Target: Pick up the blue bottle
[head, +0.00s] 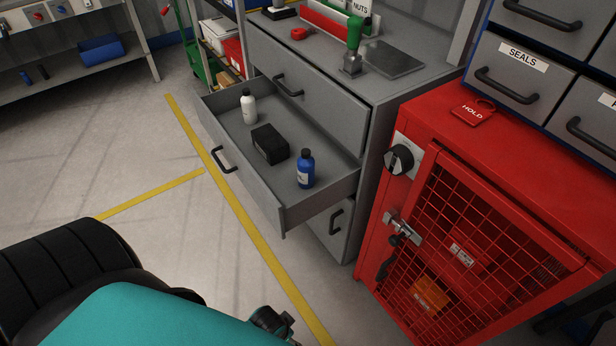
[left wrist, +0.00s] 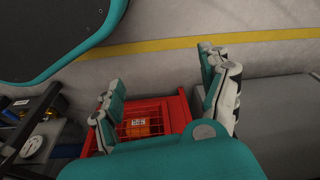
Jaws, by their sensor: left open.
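The blue bottle (head: 305,168) has a dark cap and stands upright in the open grey drawer (head: 273,200), near the drawer's right end in the head view. My left gripper (left wrist: 160,66) shows in the left wrist view with its two fingers spread apart and nothing between them. In the head view my teal left arm lies at the bottom left, clear of the drawer and apart from the bottle. The blue bottle is not seen in the left wrist view. My right gripper is in neither view.
A black box (head: 270,143) and a white bottle (head: 249,106) share the drawer. A red mesh cabinet (head: 490,150) stands close to the drawer's right. A green-handled tool (head: 353,45) is on the grey cabinet top. Open floor (head: 150,240) with yellow lines lies left of the drawer.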

